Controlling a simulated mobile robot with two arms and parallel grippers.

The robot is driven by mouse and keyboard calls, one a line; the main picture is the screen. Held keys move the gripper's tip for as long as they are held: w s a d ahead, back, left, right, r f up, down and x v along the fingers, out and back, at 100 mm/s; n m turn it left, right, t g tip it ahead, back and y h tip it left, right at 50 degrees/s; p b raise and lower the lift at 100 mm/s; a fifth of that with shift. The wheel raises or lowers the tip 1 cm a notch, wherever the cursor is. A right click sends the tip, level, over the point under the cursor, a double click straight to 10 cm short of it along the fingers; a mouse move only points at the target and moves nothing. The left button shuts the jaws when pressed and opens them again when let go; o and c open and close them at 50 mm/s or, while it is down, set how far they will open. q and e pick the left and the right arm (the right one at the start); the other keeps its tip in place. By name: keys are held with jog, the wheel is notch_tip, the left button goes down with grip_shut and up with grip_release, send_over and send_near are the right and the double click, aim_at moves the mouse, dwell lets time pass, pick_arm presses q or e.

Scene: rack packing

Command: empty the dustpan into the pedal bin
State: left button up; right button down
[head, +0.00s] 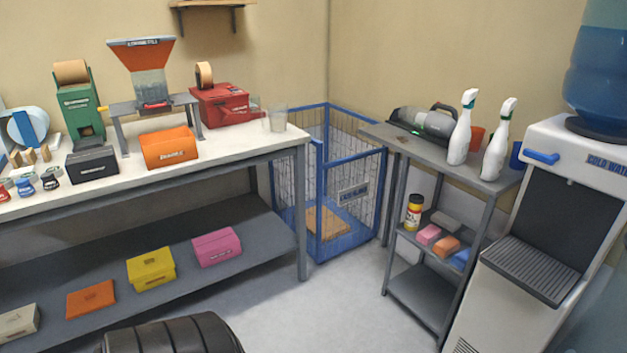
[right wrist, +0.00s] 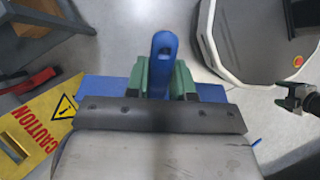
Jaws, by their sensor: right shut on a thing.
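In the right wrist view my right gripper (right wrist: 163,80) has its green fingers shut on the upright blue handle of the dustpan (right wrist: 165,52). Blue parts of the pan (right wrist: 105,88) show on both sides behind the gripper's dark crossbar. The inside of the pan and anything in it are hidden. A dark jointed piece at the right edge of this view may be my left gripper (right wrist: 292,100); its fingers are too small to read. Neither gripper shows in the head view. I cannot make out a pedal bin in either view.
A long workbench (head: 225,150) stands at left. A blue-framed wire cage (head: 320,240) fills the corner. A small grey rack (head: 440,150) and a water cooler (head: 545,290) stand at right. A yellow caution sign (right wrist: 40,130) is near my right gripper. Grey floor is clear between.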

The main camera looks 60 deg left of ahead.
notch_tip(320, 180, up, 10)
jog(key=t+y+p, duration=0.1)
jog(key=y+p, duration=0.1)
jog(key=p, duration=0.3)
jog(key=t+y+p, duration=0.1)
jog(key=y+p, duration=0.1)
jog(key=p, duration=0.3)
jog(key=t+y+p, duration=0.1)
jog(key=y+p, duration=0.1)
jog(key=p, duration=0.3)
jog(key=shift+f, duration=0.25)
jog(key=shift+w+r+t+y+p, duration=0.1)
jog(key=shift+r+t+y+p, duration=0.15)
jog(key=shift+t+y+p, duration=0.3)
